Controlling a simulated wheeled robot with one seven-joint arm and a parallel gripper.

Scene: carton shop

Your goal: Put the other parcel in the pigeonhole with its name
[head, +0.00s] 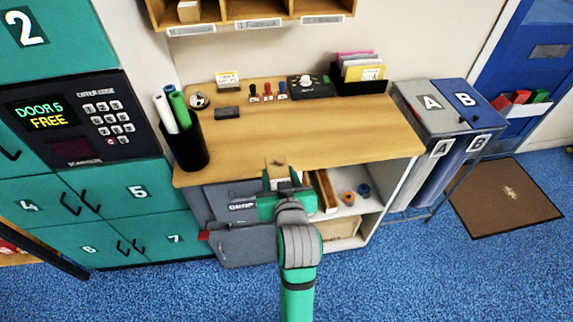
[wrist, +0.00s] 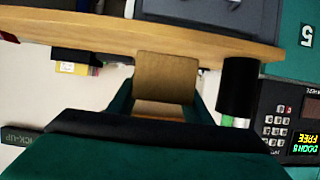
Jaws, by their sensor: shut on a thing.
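My gripper (head: 281,179) is in front of the desk's front edge, its teal fingers pointing toward the desk. In the wrist view, which is upside down, a brown cardboard parcel (wrist: 167,78) sits between the two fingers, and the gripper is shut on it. No name is visible on the parcel's shown face. In the head view the parcel is hard to make out. The wooden pigeonholes (head: 258,14) hang on the wall above the desk, cut off by the top edge. Name labels (head: 257,24) run along their lower edge, too small to read surely. A small parcel (head: 189,11) lies in the left pigeonhole.
The desk (head: 300,125) bears a black pot of rolls (head: 187,142), stamps (head: 268,92), a dark device (head: 311,85) and a card holder (head: 359,75). Its middle is clear. Teal lockers (head: 120,205) stand left, bins A and B (head: 440,105) right.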

